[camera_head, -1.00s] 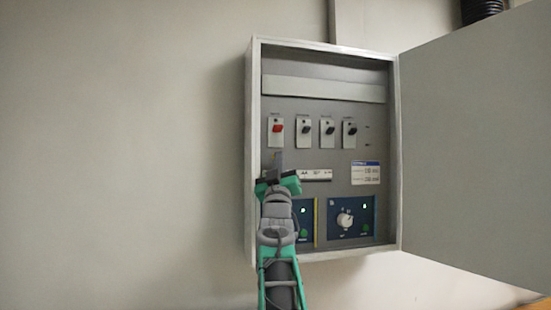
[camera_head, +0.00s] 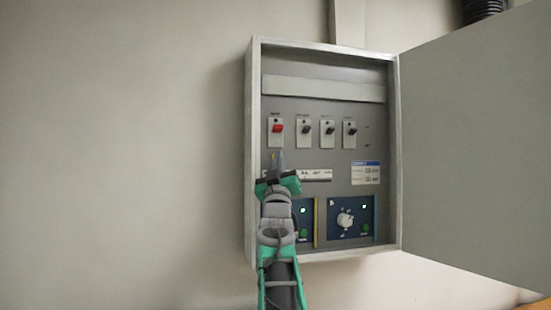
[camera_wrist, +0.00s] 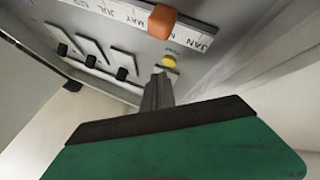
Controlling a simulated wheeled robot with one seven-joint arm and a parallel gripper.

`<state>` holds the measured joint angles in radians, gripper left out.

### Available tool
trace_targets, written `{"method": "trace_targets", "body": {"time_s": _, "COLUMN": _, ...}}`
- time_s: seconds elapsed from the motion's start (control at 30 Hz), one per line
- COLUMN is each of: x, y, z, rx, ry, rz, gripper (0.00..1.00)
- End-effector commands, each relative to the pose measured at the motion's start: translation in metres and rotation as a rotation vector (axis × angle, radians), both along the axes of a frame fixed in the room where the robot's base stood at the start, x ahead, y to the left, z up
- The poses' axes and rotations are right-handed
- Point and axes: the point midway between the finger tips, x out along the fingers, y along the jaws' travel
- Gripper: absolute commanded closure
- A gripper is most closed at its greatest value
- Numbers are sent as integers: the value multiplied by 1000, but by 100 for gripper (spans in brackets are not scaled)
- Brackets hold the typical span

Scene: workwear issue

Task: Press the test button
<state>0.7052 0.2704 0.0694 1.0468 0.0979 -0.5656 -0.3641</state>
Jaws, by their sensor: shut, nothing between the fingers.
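A small yellow button (camera_wrist: 169,61) with a small printed label beside it, too small to read, sits on the grey panel in the wrist view. It is just past the tips of my gripper (camera_wrist: 158,74). My gripper is shut and empty, its fingers pointing at the panel. I cannot tell whether the tips touch the button. In the head view my gripper (camera_head: 279,158) is in front of the panel's left side, below the red switch (camera_head: 277,128). The button is not clearly visible there.
An orange slider (camera_wrist: 162,20) on a month strip (camera_wrist: 125,14) stands out close to the button. Several black-lever switches (camera_head: 327,129) line the panel. A knob (camera_head: 345,219) is lower right. The open cabinet door (camera_head: 475,140) fills the right; the left wall is clear.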

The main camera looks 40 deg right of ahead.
Motion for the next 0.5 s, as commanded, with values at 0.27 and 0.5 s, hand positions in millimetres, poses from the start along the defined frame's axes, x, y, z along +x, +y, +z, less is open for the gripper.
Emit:
{"method": "trace_targets", "body": {"time_s": 0.27, "x": 7, "y": -4, "z": 1, "rx": 0, "ry": 0, "rz": 0, "gripper": 100}}
{"method": "trace_targets", "body": {"time_s": 0.5, "x": 7, "y": -4, "z": 0, "rx": 0, "ry": 0, "rz": 0, "gripper": 100}}
